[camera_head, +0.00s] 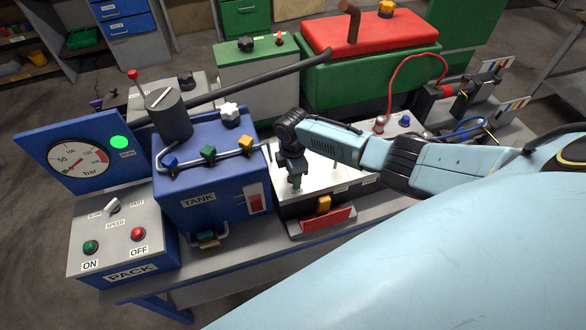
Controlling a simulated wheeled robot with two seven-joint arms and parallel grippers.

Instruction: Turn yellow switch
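A small yellow-orange switch (323,204) is on the front of a dark box with a pale metal top (345,178), just above a red panel (327,220). My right gripper (295,185) comes in from the right and points down over the left part of that metal top. It is up and to the left of the switch, and seems apart from it. Its fingertips look close together and small, so I cannot tell whether they are open or shut. Something green shows at the fingertips, too small to make out. My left gripper is not in view.
The blue tank (198,185), with blue, green and yellow valves, stands left of the metal-topped box. The grey PACK box (115,235) with ON and OFF buttons is further left. A green box with a red lid (370,38) is behind. Red and blue cables lie right.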

